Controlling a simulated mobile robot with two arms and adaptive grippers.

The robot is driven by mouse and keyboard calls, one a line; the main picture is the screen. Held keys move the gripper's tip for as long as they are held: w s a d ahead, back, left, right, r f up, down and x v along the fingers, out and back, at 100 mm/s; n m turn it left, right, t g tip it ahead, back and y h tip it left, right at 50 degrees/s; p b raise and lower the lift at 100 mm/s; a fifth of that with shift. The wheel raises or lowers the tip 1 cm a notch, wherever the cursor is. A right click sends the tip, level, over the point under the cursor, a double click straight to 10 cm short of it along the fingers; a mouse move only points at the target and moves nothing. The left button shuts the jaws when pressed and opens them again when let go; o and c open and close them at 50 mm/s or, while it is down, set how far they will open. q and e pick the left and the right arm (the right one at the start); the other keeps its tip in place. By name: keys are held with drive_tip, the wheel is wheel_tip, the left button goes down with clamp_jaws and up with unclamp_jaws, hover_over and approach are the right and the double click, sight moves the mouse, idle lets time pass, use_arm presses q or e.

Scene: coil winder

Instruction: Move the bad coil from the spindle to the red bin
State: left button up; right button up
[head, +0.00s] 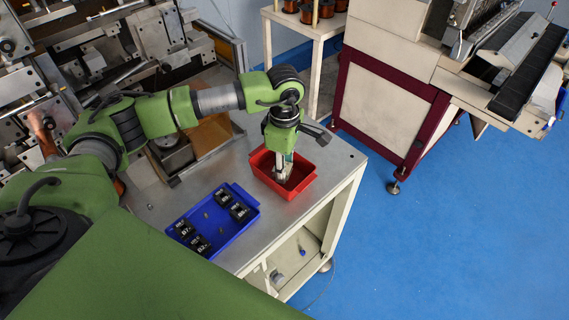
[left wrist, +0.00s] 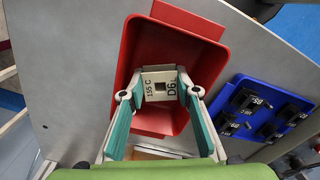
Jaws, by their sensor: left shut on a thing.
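The red bin (head: 262,160) stands on the metal table, and it also shows in the left wrist view (left wrist: 195,25). My left gripper (head: 283,176) points down into the bin's opening. In the left wrist view, my left gripper (left wrist: 161,92) is shut on a coil (left wrist: 152,76) between its teal finger pads. The coil's pale end face has a square hole and the markings "155 C" and "D6". It is at the bin's opening; I cannot tell whether it touches the bin floor. I cannot make out the spindle. My right gripper is not in view.
A blue tray (head: 236,238) with several black labelled coils lies beside the red bin, and it also shows in the left wrist view (left wrist: 238,80). The metal tabletop (head: 337,160) is bare right of the bin. Machinery stands at the left and back right.

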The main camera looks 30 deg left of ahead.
use_arm(q)
drive_tip(key=shift+f, duration=0.5)
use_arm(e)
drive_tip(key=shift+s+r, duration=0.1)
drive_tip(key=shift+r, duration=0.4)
use_arm(q)
drive_tip(key=shift+f, duration=0.1)
drive_tip(key=shift+f, duration=0.2)
drive_tip(key=o, duration=0.5)
drive_tip(key=shift+r, duration=0.1)
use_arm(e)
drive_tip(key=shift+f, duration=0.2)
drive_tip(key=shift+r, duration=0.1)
